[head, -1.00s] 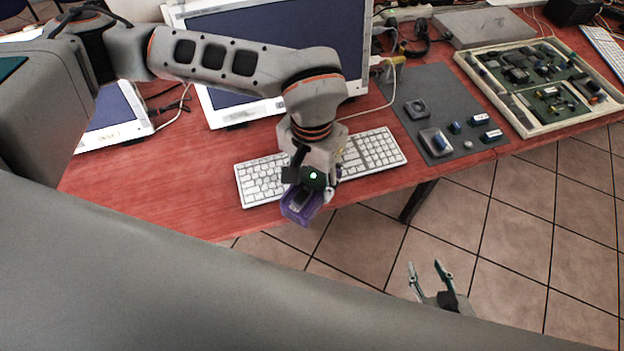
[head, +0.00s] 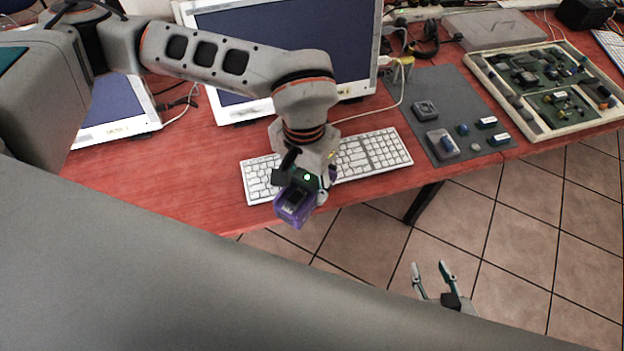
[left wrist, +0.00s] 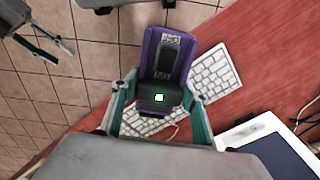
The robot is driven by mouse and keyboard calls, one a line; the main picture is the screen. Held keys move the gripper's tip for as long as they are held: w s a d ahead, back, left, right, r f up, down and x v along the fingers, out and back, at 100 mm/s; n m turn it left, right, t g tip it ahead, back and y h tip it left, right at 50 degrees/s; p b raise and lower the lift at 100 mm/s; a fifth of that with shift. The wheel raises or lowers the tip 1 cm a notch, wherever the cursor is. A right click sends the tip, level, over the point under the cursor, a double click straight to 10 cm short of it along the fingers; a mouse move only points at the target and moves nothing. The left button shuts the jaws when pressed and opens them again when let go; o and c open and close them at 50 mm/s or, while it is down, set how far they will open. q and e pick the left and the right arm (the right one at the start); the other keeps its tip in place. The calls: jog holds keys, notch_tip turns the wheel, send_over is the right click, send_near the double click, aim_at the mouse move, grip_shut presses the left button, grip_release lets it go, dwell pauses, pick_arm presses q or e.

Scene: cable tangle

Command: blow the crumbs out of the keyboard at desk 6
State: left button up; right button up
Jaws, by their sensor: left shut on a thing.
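A white keyboard (head: 372,158) lies on the red desk in front of a monitor; its middle is hidden behind my left arm in the head view. My left gripper (head: 305,183) is shut on a purple device (head: 294,206) with a dark panel, held above the desk's front edge and the keyboard's near side. In the left wrist view the purple device (left wrist: 168,55) sits between the two teal fingers, with parts of the keyboard (left wrist: 215,74) showing beyond it. My right gripper (head: 437,284) is open and empty over the tiled floor; it also shows in the left wrist view (left wrist: 62,42).
A grey mat (head: 426,88) with small parts and a framed tray of circuit boards (head: 476,68) lie to the right of the keyboard. The monitor (head: 229,104) stands behind it. A desk leg (head: 424,203) stands under the front edge.

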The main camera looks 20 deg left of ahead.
pick_arm(q)
jog(key=shift+s+a, duration=0.6)
jog(key=shift+a, duration=0.35)
jog(key=shift+s+a, duration=0.1)
jog(key=shift+a, duration=0.05)
jog(key=s+a, duration=0.2)
jog(key=a, duration=0.1)
jog(key=shift+s+a, duration=0.25)
jog(key=shift+a, duration=0.05)
dwell(0.8)
jog(key=shift+r, duration=0.1)
dwell(0.3)
jog(key=shift+r+p, duration=1.1)
jog(key=shift+r, duration=1.85)
